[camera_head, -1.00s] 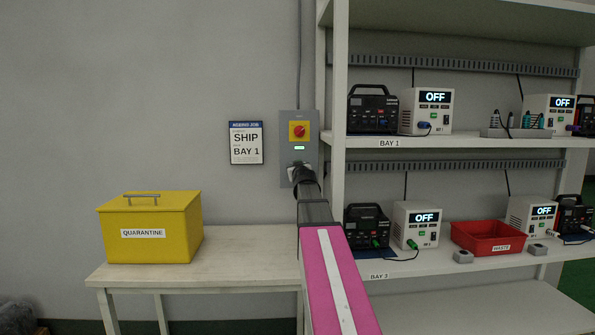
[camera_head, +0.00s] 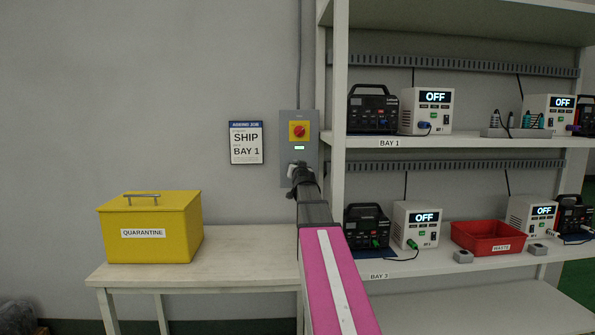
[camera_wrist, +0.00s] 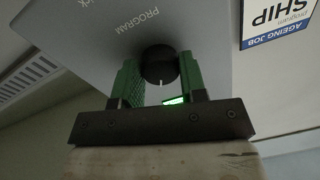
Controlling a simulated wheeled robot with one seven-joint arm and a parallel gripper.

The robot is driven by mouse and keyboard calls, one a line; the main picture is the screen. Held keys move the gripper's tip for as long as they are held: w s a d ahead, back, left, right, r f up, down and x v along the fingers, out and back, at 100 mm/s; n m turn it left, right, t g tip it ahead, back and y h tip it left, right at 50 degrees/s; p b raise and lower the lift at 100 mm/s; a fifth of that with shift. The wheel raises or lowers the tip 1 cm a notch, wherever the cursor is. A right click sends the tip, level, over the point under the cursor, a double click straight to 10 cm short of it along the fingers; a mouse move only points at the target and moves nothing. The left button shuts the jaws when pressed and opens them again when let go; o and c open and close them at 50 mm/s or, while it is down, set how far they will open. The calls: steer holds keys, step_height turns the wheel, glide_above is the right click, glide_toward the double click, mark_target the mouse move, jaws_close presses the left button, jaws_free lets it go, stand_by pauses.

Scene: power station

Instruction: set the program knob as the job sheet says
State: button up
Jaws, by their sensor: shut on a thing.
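The program knob (camera_wrist: 158,62) is black with a white pointer line, on a grey panel marked PROGRAM in the wrist view. My gripper (camera_wrist: 160,80) has a green finger on each side of the knob and is shut on it. The pointer line faces the gripper's black crossbar in this view. In the head view my gripper (camera_head: 299,172) is at the lower part of the grey control box (camera_head: 285,128) and hides the knob there. The job sheet (camera_head: 246,143) on the wall reads SHIP and BAY 1. It also shows upside down in the wrist view (camera_wrist: 277,18).
A red switch (camera_head: 299,131) on a yellow plate sits above, with a small lit green display. A yellow QUARANTINE box (camera_head: 150,230) stands on the bench (camera_head: 240,255) at left. The shelf post (camera_head: 340,150) is close on the right, with devices showing OFF.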

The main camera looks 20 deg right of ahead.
steer(key=m, duration=0.5)
stand_by(0.7)
steer(key=o, duration=0.9)
steer(key=shift+s, duration=0.1)
steer(key=v, duration=1)
steer(key=shift+s+a, duration=0.2)
steer(key=shift+s, duration=0.1)
steer(key=shift+f, duration=0.1)
